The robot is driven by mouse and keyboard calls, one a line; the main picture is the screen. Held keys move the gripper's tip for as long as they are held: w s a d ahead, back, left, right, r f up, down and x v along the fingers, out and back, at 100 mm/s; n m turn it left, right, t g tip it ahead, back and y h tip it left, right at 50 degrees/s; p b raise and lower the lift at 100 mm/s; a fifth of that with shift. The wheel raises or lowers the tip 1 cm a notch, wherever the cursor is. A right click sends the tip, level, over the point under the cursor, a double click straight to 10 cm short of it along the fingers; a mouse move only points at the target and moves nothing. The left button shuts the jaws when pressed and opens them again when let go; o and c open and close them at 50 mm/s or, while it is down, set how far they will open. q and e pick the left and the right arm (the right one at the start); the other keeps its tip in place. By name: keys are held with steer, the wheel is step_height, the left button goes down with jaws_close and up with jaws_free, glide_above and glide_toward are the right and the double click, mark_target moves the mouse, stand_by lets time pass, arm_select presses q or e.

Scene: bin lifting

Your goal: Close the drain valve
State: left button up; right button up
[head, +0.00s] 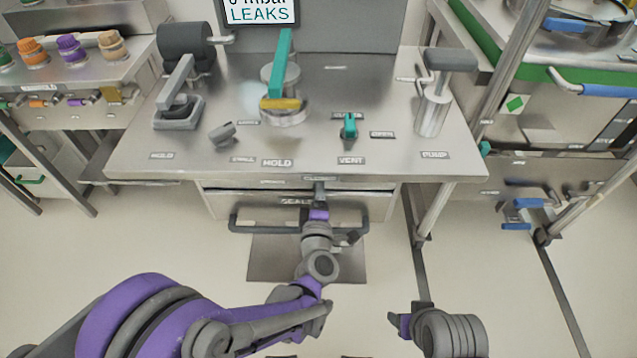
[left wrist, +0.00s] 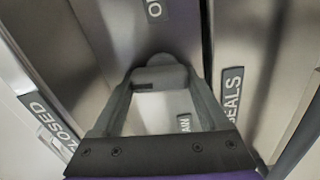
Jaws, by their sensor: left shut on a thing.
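My left gripper (head: 319,192) reaches the front edge of the steel bench, just under the CLOSED label (head: 320,178). In the left wrist view its fingers (left wrist: 160,78) come together on a small grey rounded part, which I take to be the drain valve handle (left wrist: 158,59). The fingers hide most of this handle, so its exact angle cannot be told. A DRAIN label (left wrist: 184,123) shows between the fingers, and a CLOSED label (left wrist: 52,120) lies at the left. My right gripper (head: 399,321) hangs low at the right, away from the bench; its jaws are not clear.
The SEALS drawer (head: 270,203) with its dark bar handle (head: 258,225) sits directly below the bench top. The bench (head: 225,165) carries a teal-handled clamp (head: 280,60), a teal vent valve (head: 349,128) and a pump lever (head: 450,60). Floor is open at the lower right.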

arm_select(q)
steer(key=shift+n, duration=0.6)
steer(key=shift+f, duration=0.1)
steer(key=o, duration=1.2)
steer(key=shift+o, duration=0.2)
steer(key=shift+s, duration=0.1)
steer(key=s, duration=1)
steer(key=shift+s, duration=0.35)
